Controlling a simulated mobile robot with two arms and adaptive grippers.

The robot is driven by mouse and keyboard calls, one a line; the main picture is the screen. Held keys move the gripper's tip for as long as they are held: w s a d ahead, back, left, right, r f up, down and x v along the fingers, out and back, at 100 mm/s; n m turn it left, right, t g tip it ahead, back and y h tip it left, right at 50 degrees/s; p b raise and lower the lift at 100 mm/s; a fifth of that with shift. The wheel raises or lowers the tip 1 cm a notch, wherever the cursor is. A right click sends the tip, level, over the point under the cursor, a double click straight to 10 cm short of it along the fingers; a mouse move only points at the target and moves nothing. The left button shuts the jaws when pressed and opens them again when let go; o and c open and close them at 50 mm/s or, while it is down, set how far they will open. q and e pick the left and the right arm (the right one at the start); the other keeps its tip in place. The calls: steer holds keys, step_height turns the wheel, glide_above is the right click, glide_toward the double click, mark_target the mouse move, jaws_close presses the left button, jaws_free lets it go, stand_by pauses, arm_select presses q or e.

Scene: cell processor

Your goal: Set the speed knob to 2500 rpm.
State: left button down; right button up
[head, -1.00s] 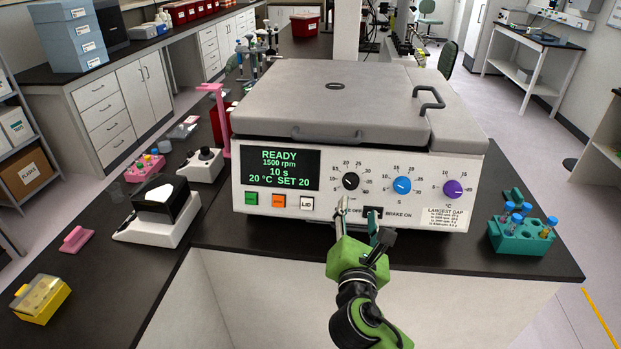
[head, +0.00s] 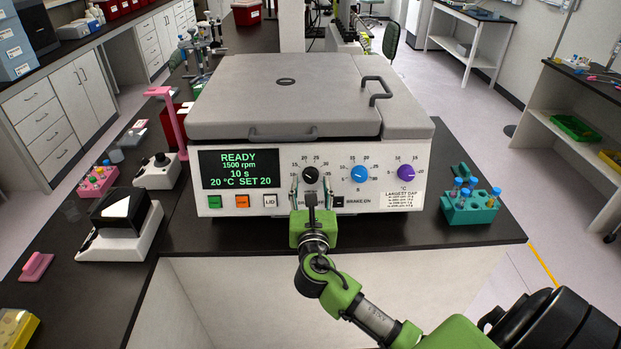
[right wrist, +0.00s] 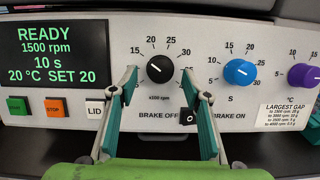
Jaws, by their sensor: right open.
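The black speed knob (head: 310,175) is on the front panel of the grey centrifuge (head: 245,126), left of a blue knob and a purple knob. It also shows in the right wrist view (right wrist: 160,69), with its white line pointing up and left, near 15 on the scale. The display (head: 239,169) reads READY, 1500 rpm, 10 s, 20 °C SET 20. My right gripper (head: 310,188) is open in front of the panel. In the right wrist view its fingers (right wrist: 159,88) stand to either side of the knob, slightly below it, with nothing between them. My left gripper is out of view.
Green, orange and LID buttons (head: 270,201) lie left below the knob. The brake switch (right wrist: 188,116) is close by my right finger. A teal tube rack (head: 470,208) stands right of the machine. A black-topped white device (head: 122,222) and pink stand (head: 172,118) are on the left.

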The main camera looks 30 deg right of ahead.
steer(key=shift+x, duration=0.9)
steer(key=shift+c, duration=0.4)
steer(key=c, duration=1)
